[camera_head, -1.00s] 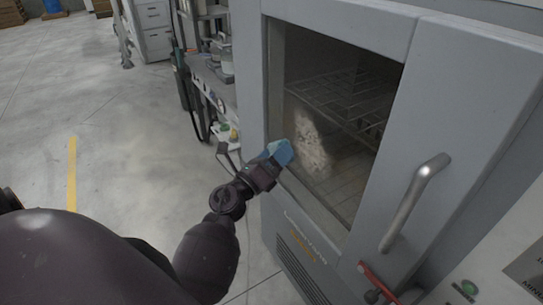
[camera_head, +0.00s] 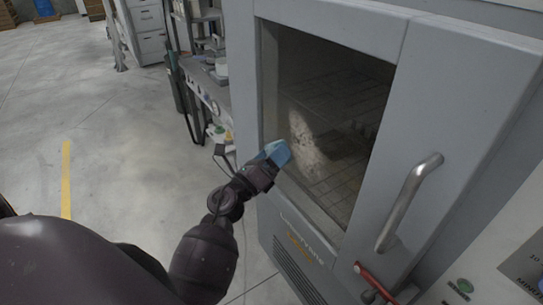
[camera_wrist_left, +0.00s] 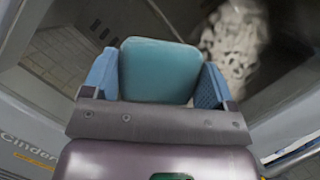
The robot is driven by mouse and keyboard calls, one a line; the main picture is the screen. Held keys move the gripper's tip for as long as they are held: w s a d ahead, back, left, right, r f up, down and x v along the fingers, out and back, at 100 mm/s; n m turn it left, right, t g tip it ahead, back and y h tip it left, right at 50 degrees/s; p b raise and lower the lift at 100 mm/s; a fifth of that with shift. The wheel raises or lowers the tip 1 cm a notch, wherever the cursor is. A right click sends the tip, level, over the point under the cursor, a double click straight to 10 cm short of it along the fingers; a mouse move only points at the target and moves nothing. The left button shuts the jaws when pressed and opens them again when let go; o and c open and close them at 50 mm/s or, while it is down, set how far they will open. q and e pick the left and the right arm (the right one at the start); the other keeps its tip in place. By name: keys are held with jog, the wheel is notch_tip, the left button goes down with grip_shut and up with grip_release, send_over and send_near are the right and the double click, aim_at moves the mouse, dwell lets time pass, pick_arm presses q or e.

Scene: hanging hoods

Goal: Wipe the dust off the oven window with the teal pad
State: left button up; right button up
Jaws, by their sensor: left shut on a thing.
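The oven window (camera_head: 345,110) is a dark pane in a grey door, with wire racks showing faintly behind it. A pale patch of dust (camera_head: 305,143) lies on the left-middle of the pane; it also shows in the left wrist view (camera_wrist_left: 232,42), at upper right. My left gripper (camera_head: 266,164) is shut on the teal pad (camera_head: 278,152), just left of and below the dust. In the left wrist view the pad (camera_wrist_left: 160,70) sits between the two blue fingertips. I cannot tell whether the pad touches the glass. My right gripper is not in view.
The door has a metal bar handle (camera_head: 408,203) right of the window and a red lever (camera_head: 374,283) below it. A cluttered bench (camera_head: 207,85) stands left of the oven. The concrete floor at left is open, with a yellow line (camera_head: 66,180).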

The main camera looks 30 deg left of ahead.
pick_arm(q)
jog(key=shift+w+d, duration=0.1)
jog(key=shift+w, duration=0.15)
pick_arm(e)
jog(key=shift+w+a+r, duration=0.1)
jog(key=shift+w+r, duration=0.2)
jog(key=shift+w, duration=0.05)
pick_arm(q)
jog(key=shift+w, duration=0.1)
jog(key=shift+w+d, duration=0.1)
jog(key=shift+w, duration=0.05)
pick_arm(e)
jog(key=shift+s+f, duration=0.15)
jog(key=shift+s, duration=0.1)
pick_arm(q)
jog(key=shift+w+d, duration=0.1)
jog(key=shift+w, duration=0.1)
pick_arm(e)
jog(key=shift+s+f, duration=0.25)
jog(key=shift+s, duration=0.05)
pick_arm(q)
jog(key=shift+w, duration=0.1)
jog(key=shift+w+d, duration=0.1)
jog(key=shift+w, duration=0.1)
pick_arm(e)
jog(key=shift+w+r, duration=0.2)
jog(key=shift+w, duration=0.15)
